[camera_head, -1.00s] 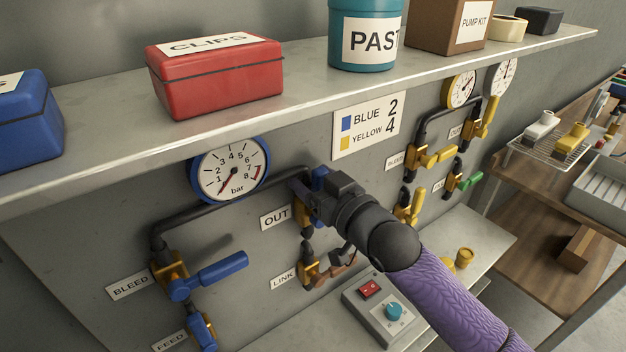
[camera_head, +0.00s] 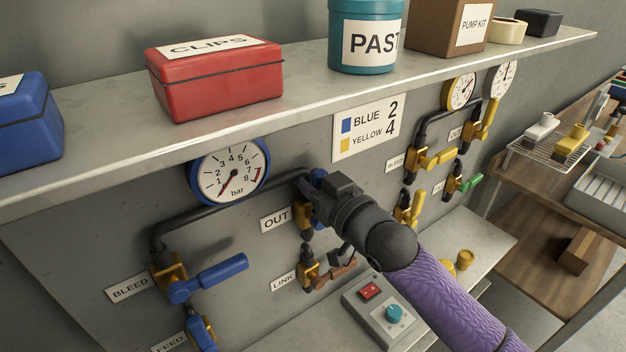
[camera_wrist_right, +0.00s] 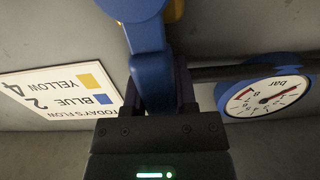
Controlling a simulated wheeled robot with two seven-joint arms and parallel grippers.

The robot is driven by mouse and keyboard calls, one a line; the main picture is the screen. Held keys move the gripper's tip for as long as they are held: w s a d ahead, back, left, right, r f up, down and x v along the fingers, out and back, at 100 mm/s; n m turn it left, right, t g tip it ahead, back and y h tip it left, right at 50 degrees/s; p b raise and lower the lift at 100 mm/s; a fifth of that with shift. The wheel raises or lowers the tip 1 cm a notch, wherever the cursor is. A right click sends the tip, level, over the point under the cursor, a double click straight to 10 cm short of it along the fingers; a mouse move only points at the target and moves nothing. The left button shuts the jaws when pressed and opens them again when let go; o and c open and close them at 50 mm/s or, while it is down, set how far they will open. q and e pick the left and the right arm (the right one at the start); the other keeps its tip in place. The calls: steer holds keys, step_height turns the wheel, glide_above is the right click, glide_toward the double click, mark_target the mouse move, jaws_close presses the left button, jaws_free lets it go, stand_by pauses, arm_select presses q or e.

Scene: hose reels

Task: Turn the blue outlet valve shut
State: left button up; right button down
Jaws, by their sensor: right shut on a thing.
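The blue outlet valve, beside the OUT label (camera_head: 276,218), is mostly hidden behind my right gripper in the head view. Its blue handle (camera_wrist_right: 149,55) shows large in the right wrist view, running down between the jaws. My right gripper (camera_wrist_right: 158,95) is shut on this handle. In the head view the right gripper (camera_head: 318,196) reaches in from the lower right to the valve. The blue-rimmed gauge (camera_head: 230,171) hangs left of it, its red needle pointing to the low end of the scale. My left gripper is not in view.
A blue-handled bleed valve (camera_head: 208,278) is at lower left. A brown-handled link valve (camera_head: 325,274) sits just below my right gripper. A shelf (camera_head: 300,93) with boxes overhangs the panel. A control box (camera_head: 381,308) with a red switch stands below. Yellow-handled valves (camera_head: 432,160) are to the right.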

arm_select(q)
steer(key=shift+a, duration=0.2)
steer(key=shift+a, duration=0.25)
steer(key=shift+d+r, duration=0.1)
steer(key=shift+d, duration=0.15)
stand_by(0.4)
